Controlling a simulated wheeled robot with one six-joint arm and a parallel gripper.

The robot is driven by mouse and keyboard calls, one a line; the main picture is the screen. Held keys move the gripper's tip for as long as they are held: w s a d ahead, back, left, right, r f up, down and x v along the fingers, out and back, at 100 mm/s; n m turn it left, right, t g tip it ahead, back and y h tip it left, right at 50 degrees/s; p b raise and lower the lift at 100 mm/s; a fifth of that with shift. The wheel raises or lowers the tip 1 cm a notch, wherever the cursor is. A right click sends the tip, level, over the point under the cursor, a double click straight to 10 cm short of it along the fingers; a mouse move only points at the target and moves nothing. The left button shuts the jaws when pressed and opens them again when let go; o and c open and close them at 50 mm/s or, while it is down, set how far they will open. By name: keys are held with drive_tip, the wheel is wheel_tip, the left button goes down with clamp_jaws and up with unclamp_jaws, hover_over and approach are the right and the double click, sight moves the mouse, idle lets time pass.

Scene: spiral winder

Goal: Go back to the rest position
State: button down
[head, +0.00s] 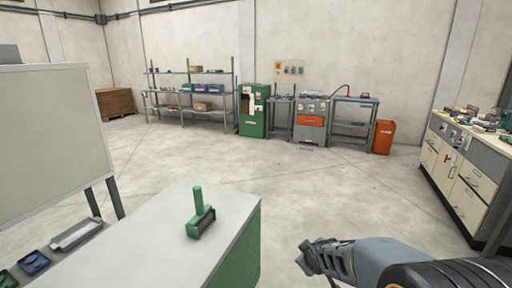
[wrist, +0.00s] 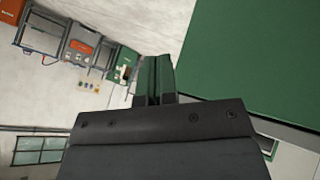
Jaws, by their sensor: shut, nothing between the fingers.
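My gripper (head: 306,258) is at the lower right of the head view, out over the floor to the right of the grey-topped workbench (head: 160,252). It is apart from the bench. In the wrist view its two fingers (wrist: 156,70) are together with nothing between them. The green spiral winder (head: 201,214), with an upright green post and a dark roller-like part at its base, stands on the bench top. The bench's green side panel (wrist: 262,50) fills the upper right of the wrist view.
A whiteboard (head: 50,140) and a shelf with small trays (head: 78,233) are at the left. Shelving (head: 190,95), a green cabinet (head: 253,112) and an orange bin (head: 384,137) line the far wall. A cluttered drawer counter (head: 462,170) is at the right. The middle floor is clear.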

drive_tip(key=s+r+m+g+p, duration=0.4)
drive_tip(key=s+r+m+p, duration=0.3)
drive_tip(key=s+r, duration=1.1)
wheel_tip(320, 180, up, 2)
drive_tip(key=p, duration=0.3)
drive_tip(key=shift+s+r+m, duration=0.15)
drive_tip(key=shift+s+m, duration=0.15)
drive_tip(key=shift+s, duration=0.05)
